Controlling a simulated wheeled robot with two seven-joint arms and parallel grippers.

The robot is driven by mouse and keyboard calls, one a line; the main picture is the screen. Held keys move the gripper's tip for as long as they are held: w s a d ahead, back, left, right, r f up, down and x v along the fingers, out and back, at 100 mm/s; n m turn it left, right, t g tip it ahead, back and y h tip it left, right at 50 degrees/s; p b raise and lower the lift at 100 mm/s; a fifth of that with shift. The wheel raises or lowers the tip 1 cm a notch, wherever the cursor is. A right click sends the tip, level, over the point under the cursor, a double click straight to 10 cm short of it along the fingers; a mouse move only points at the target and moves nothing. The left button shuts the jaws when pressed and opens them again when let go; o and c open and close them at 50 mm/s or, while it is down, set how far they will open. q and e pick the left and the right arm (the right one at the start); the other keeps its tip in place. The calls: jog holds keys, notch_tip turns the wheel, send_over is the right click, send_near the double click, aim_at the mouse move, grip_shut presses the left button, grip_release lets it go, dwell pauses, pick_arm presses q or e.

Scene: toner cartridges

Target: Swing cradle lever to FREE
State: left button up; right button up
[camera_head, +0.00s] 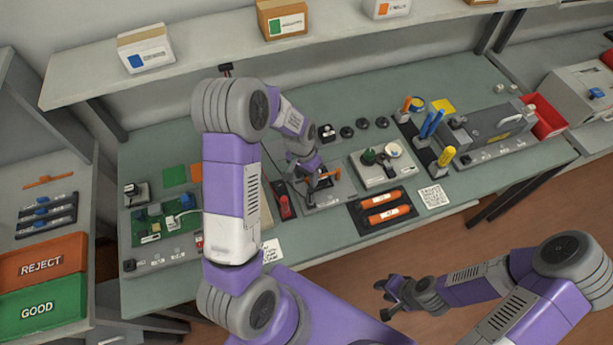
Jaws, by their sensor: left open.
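The cradle (338,196) is a grey plate fixture on the green-grey bench, left of the tray of orange cartridges. A small orange part (330,174), which looks like its lever, stands out by my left gripper (309,183). My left gripper points down over the cradle and is open. It hides much of the fixture, and I cannot tell whether its fingers touch the lever. The lever's marked position is too small to read. My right gripper (384,299) is open and empty, in front of the bench over the floor.
Two orange cartridges (383,200) lie in a black tray. A red-and-black device (284,204) stands close left of the cradle. A round-topped station (381,165) stands to the right. A green circuit board (160,222) lies left. REJECT (75,254) and GOOD (78,304) bins sit far left.

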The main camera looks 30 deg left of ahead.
pick_arm(q)
jog(key=shift+w+f, duration=0.15)
jog(key=shift+f, duration=0.25)
pick_arm(e)
jog(key=shift+w, duration=0.1)
pick_arm(q)
grip_shut()
